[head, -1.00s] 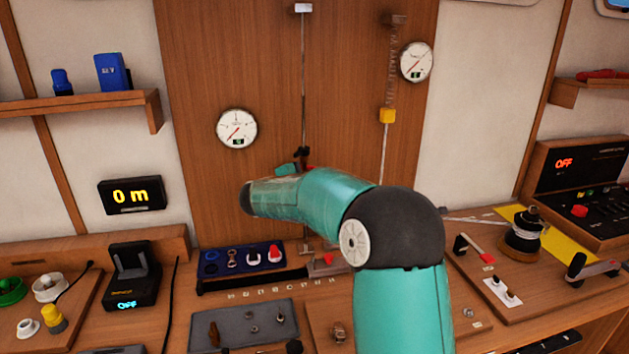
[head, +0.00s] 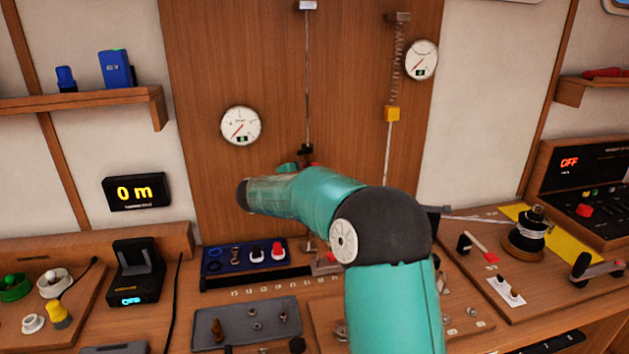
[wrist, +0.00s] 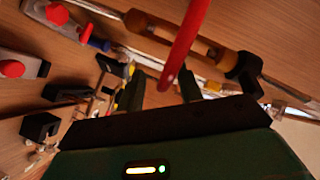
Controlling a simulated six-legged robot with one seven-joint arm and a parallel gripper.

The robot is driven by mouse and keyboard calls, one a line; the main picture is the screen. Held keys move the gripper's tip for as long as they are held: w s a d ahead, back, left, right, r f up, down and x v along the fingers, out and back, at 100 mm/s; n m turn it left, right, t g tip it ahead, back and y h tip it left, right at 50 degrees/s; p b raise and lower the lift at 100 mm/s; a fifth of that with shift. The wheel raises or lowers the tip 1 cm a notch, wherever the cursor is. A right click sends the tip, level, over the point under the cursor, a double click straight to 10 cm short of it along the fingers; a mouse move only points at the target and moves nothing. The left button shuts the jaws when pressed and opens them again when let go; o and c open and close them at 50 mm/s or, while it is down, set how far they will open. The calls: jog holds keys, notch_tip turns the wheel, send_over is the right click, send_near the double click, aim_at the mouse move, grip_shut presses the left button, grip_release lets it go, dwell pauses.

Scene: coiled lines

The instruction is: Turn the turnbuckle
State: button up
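The turnbuckle (wrist: 190,38) shows in the wrist view as a brass-brown, open-sided body on a thin line, with a dark fitting at its right end. A red bar (wrist: 186,42) crosses in front of it, and its lower end lies between my fingers. My gripper (wrist: 162,88) has its two dark fingers apart, with a visible gap beside the red bar. I cannot tell whether the bar touches either finger. In the head view, my arm hides most of the gripper; a dark fitting (head: 305,150) on the vertical line and a bit of red show just above the arm.
A blue tray (head: 213,268) and a grey mat (head: 225,318) lie on the bench below. A winch drum (head: 525,238) stands at right.

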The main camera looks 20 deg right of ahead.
jog(key=shift+a+r, duration=0.1)
dwell(0.3)
jog(key=shift+a, duration=0.1)
jog(key=shift+s+a+r, duration=0.15)
jog(key=shift+a, duration=0.15)
jog(key=v, duration=1.3)
